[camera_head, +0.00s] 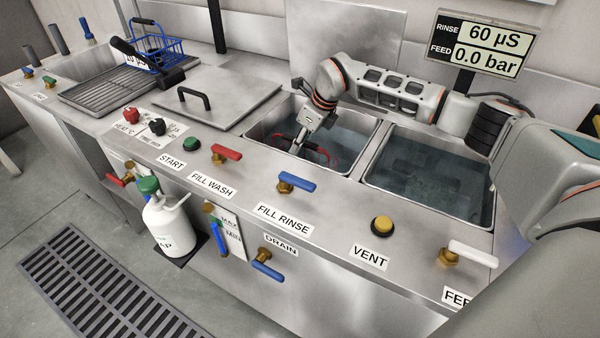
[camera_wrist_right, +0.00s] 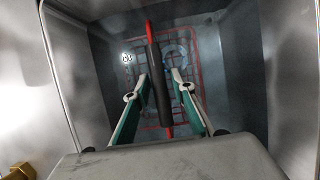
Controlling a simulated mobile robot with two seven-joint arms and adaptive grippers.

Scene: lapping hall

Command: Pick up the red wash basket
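The red wash basket (camera_head: 318,150) sits low in the left open tank, mostly hidden by my right gripper (camera_head: 308,138). The right wrist view shows its red wire frame (camera_wrist_right: 196,103) below and its red handle with a black grip (camera_wrist_right: 157,75) standing up toward the camera. My right gripper (camera_wrist_right: 159,78) points down into the tank, with one finger on each side of the black grip. The fingers are open, with a small gap visible on both sides. My left gripper is not in view.
The left tank's walls (camera_head: 257,130) surround my right gripper closely. A second water-filled tank (camera_head: 430,178) lies to the right. A lidded section (camera_head: 215,105) and a blue basket (camera_head: 158,50) lie left. Valve levers, including a blue one (camera_head: 297,182), line the front.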

